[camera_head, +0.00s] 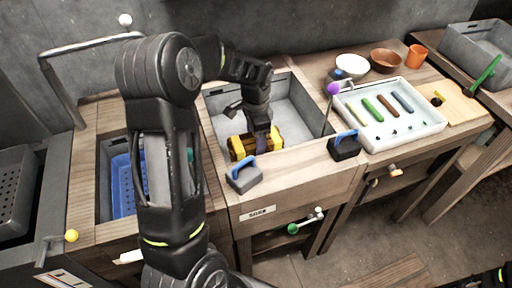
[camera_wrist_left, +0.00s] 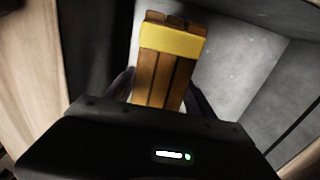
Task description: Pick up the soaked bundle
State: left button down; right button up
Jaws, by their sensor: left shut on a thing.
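The soaked bundle (camera_head: 240,146) is a set of brown strips with yellow bands near its ends. It is inside the grey basin (camera_head: 297,104), near the front wall. My left gripper (camera_head: 262,139) reaches down into the basin and is shut on the middle of the bundle. In the left wrist view the bundle (camera_wrist_left: 160,75) stands out between the fingers, with one yellow band showing. The fingers are mostly hidden there. I cannot tell whether the bundle touches the basin floor. My right gripper is not in view.
Blue-handled blocks (camera_head: 244,177) and (camera_head: 345,146) stand on the wooden front edge. A white tray (camera_head: 436,119) with coloured sticks is at right, near a white bowl (camera_head: 352,66), brown bowl (camera_head: 385,60) and orange cup (camera_head: 416,56). A blue basket (camera_head: 122,187) sits at left.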

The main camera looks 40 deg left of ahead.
pick_arm(q)
notch_tip(320, 180, up, 6)
jog(key=shift+f, duration=0.1)
dwell(0.6)
